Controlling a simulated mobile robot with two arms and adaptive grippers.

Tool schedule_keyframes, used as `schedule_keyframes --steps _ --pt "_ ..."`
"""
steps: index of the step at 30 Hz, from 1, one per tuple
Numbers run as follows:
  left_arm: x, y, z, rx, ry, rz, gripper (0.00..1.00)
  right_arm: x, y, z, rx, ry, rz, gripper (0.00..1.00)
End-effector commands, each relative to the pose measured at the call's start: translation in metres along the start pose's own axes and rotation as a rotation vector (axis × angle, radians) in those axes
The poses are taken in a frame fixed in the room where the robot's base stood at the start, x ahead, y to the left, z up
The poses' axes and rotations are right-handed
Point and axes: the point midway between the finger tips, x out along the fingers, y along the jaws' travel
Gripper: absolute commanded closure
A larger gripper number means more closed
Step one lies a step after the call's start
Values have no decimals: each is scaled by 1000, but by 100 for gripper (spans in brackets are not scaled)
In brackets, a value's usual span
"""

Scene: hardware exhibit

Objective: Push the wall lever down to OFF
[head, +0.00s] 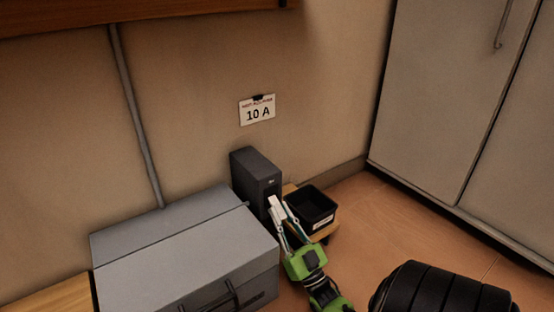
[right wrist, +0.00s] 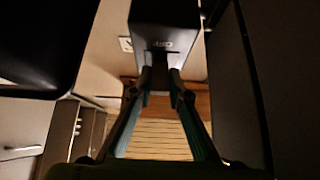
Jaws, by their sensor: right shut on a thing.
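I cannot make out the wall lever in either view. My right gripper (head: 280,208) is at the front of a dark upright box (head: 256,179), below its small light label. Its arm is green and its fingers are pale and teal. A small pale patch shows at the fingertips; I cannot tell if it is a finger or a held part. In the right wrist view the two fingers (right wrist: 161,80) come up by the dark box (right wrist: 168,35). What they are shut on is not clear. My left gripper is not in view.
A large grey metal case (head: 190,245) stands close on the left. A black open bin (head: 318,222) stands to the right of the dark box.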

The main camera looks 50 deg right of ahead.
Motion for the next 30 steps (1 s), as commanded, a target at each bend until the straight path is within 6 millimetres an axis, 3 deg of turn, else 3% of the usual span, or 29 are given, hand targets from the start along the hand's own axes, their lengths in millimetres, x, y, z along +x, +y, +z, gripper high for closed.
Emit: schedule_keyframes --steps 14,15,16,30 --pt "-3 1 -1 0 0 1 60 -1 0 1 0 11 -2 100" --pt "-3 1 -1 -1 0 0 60 -1 0 1 0 12 -2 76" --pt "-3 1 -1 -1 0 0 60 -1 0 1 0 12 -2 68" --pt "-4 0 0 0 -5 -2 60 4 1 -6 0 14 0 67"
